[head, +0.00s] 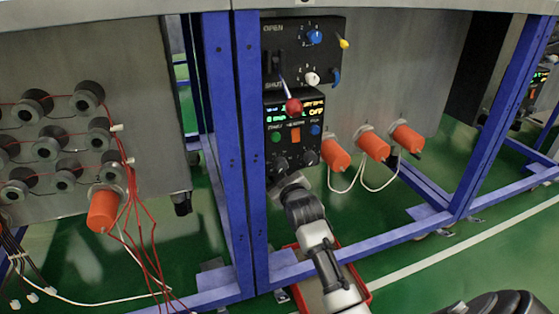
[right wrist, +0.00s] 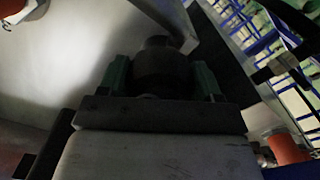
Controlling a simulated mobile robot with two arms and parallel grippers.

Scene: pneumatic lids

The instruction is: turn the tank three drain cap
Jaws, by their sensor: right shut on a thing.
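My right arm reaches up from the bottom of the head view, and its gripper (head: 287,184) is just below the control box, beside the blue post. In the right wrist view the green-sided fingers of the gripper (right wrist: 160,78) are shut on a dark round cap (right wrist: 157,62). The cap stands out from a pale curved surface (right wrist: 60,65). In the head view the gripper hides the cap, and I cannot read any tank number. My left gripper does not show.
The control box (head: 294,101) has a display, levers and knobs. Orange cylinders (head: 372,144) with white cables hang to its right. Blue frame posts (head: 248,150) stand close on the left. A red-rimmed tray (head: 358,300) is under my arm. Red wires (head: 137,222) hang at the left.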

